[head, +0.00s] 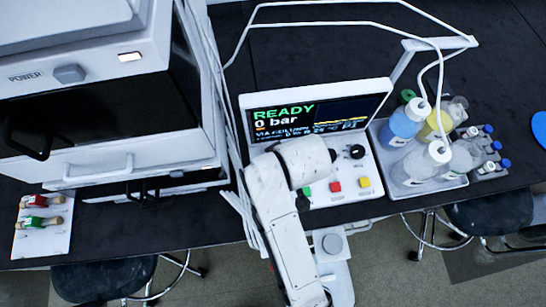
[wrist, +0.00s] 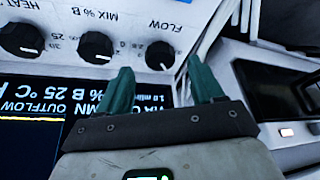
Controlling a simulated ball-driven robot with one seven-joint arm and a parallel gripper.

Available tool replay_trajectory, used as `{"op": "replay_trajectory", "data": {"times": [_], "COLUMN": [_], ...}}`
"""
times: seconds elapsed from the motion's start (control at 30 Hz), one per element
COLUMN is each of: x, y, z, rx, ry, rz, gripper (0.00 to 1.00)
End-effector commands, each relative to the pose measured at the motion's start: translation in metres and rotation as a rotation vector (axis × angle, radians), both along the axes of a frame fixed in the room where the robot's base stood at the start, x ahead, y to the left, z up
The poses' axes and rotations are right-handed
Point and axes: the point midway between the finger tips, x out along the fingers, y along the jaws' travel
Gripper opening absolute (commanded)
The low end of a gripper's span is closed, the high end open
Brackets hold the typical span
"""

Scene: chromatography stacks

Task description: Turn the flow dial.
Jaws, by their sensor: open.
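The flow dial (wrist: 160,55) is a black knob with a white pointer line under the upside-down word FLOW in the wrist view. My gripper (wrist: 160,66) is open, its two teal fingers apart and empty. The dial shows between and just beyond the fingertips; I see no contact. In the head view my white arm hides the flow dial and the fingers. The control unit (head: 252,101) stands on the dark bench, its screen reading READY and 0 bar.
The MIX % B dial (wrist: 95,45) is close to the left finger, and the HEAT dial (wrist: 20,40) is further left. Red (head: 335,187) and yellow (head: 364,182) buttons sit on the panel. A bottle tray (head: 455,184) stands right of the unit, and a large instrument (head: 140,150) stands left.

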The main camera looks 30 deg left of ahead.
Motion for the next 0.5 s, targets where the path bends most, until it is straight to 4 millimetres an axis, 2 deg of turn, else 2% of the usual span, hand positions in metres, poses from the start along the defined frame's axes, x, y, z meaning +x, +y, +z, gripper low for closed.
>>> {"op": "replay_trajectory", "data": {"times": [0.2,0.5], "x": [0.005,0.006], "y": [0.008,0.011], "z": [-0.024,-0.03], "rx": [0.0,0.001], "ry": [0.0,-0.001], "rz": [-0.001,-0.001], "gripper": [0.67,0.67]}}
